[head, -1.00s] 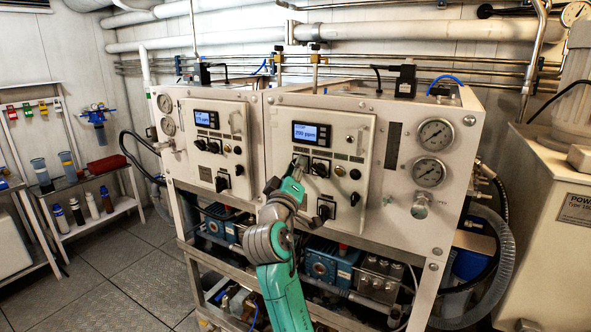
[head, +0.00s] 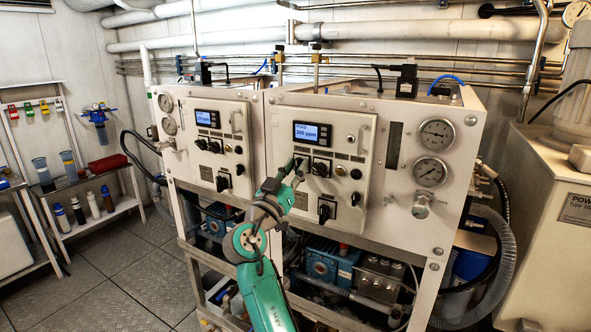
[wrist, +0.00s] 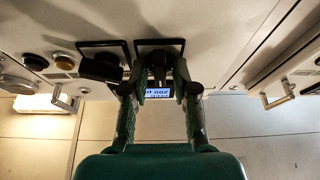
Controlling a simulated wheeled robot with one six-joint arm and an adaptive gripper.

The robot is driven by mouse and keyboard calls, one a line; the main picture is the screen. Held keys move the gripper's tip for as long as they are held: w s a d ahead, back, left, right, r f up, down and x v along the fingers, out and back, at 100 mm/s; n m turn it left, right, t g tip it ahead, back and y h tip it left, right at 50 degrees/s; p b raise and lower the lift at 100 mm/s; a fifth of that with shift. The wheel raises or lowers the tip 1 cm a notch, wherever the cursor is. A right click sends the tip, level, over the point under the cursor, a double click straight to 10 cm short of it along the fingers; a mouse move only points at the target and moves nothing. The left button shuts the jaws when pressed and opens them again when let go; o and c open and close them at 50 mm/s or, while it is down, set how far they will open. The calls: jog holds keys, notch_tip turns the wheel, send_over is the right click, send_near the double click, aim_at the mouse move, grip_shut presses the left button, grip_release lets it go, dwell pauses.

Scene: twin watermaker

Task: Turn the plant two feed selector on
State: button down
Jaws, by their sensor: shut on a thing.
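The right-hand plant panel (head: 365,130) has a lit display (head: 312,134) reading about 200 ppm. Below the display are two black selectors side by side. My gripper (head: 300,168) is at the left one and mostly covers it in the head view. In the wrist view, which is upside down, my gripper (wrist: 160,82) is shut on this black selector knob (wrist: 158,60), with a finger on each side. The neighbouring black selector (head: 321,168) is free, and it also shows in the wrist view (wrist: 100,67). Labels are too small to read.
A larger black rotary switch (head: 325,212) sits lower on the same panel. A similar left-hand panel (head: 208,165) stands beside it. Two gauges (head: 436,134) are at the right. A metal handle (wrist: 278,96) stands out in the wrist view.

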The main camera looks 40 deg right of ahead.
jog(key=shift+f+m, duration=0.1)
jog(key=shift+m, duration=0.3)
jog(key=c, duration=1.2)
grip_release()
jog(key=v, duration=1.2)
jog(key=shift+g, duration=0.4)
jog(key=shift+w, duration=0.2)
